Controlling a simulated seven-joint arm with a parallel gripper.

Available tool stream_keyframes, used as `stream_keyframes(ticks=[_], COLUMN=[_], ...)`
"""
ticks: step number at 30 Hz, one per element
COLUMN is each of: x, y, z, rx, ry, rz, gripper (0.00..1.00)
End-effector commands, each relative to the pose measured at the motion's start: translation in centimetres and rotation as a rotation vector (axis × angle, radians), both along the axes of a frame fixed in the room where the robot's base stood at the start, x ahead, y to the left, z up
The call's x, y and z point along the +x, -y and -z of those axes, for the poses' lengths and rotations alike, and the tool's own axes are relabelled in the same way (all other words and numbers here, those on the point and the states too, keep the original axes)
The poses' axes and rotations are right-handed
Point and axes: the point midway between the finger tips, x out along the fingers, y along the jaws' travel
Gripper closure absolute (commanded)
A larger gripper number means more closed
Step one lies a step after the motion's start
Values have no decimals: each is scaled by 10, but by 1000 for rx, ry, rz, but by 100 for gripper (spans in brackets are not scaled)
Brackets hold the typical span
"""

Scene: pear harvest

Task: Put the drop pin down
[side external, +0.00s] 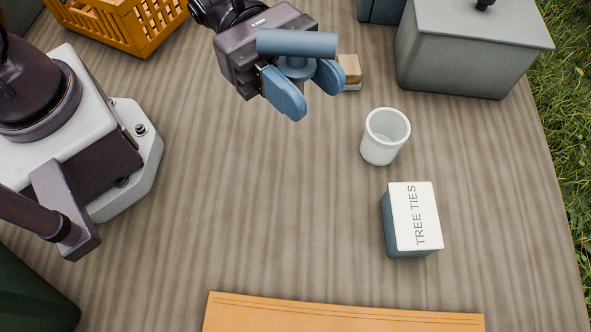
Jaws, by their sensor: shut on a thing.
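The drop pin (297,43) is blue-grey, with a thick crossbar and a short stem below it. It is at the top middle of the side external view. My gripper (313,100) has two blue fingers, shut on the pin's stem, with the crossbar lying across above them. The pin and fingers appear to be held above the wooden table (260,210). The lower part of the pin is hidden by the fingers.
A small tan and white block (349,70) shows just right of my gripper. A white cup (384,137), a TREE TIES box (412,217) and a grey lidded bin (465,55) stand right. An orange crate (125,22) is upper left, an orange mat (340,314) in front. The table's middle is clear.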

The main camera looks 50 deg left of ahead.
Motion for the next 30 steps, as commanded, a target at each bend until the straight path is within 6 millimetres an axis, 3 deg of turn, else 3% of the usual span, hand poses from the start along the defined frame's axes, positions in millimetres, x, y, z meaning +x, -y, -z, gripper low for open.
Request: stream_keyframes(ticks=[3, 9, 30], x=[-1, -1, -1], y=[0, 1, 0], z=[39, 90, 183], rx=[0, 0, 0], ry=[-11, -4, -1], rz=[1, 3, 3], gripper=[87, 87, 87])
